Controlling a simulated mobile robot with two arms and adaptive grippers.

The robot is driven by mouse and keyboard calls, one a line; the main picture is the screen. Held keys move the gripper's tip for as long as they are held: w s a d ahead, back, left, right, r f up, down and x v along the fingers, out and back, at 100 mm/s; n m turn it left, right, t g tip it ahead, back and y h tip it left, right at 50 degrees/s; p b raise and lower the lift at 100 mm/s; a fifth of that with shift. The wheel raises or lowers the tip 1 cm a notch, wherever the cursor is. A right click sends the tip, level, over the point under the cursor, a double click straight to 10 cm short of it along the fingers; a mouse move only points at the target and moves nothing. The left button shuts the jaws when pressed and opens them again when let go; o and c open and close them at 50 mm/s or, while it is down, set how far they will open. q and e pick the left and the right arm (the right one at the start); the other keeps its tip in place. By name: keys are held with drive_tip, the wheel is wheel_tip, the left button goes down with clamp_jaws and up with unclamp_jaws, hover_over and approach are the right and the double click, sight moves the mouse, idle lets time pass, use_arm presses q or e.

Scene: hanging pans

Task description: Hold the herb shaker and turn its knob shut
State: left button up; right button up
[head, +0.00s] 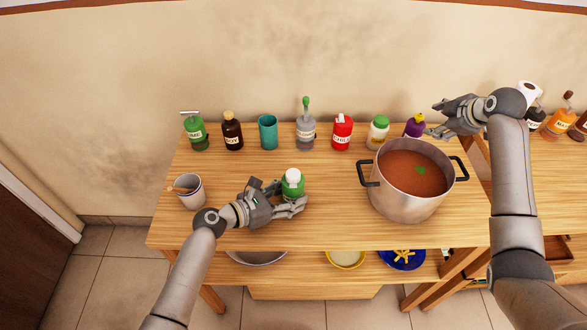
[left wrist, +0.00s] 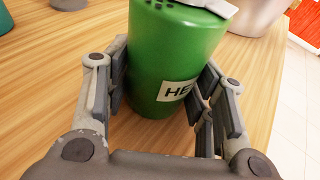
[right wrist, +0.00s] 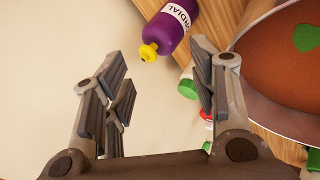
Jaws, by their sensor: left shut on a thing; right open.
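The herb shaker (head: 292,187) is a green container with a white piece on top, near the middle front of the table. In the left wrist view the shaker (left wrist: 172,50) shows part of a label reading "HE", dark holes in its top and an edge of the white knob (left wrist: 222,8). My left gripper (head: 289,197) is shut around the shaker's body, which stands upright on the table. My right gripper (head: 433,119) is open and empty, high at the right, beyond the pot and far from the shaker. How far the knob is turned cannot be told.
A pot of red soup (head: 398,211) stands right of the shaker. A grey cup (head: 191,194) is at the left. Several bottles and a teal cup (head: 268,131) line the back. A purple cordial bottle (right wrist: 176,25) is near my right gripper. Bare wood lies between shaker and pot.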

drive_tip(key=w+a+r+n+g+y, duration=0.1)
drive_tip(key=a+r+n, duration=0.1)
drive_tip(key=a, duration=0.6)
drive_tip(key=w+a+r+n+g+y, duration=0.1)
drive_tip(key=a+r+n+y, duration=0.1)
drive_tip(key=a, duration=0.5)
wheel_tip(320, 180, up, 3)
drive_tip(key=n+g+h, duration=0.4)
drive_tip(key=n+g, duration=0.2)
drive_tip(key=n, duration=0.3)
hover_over(294, 173)
wheel_tip(294, 173, down, 12)
drive_tip(key=shift+r, duration=0.25)
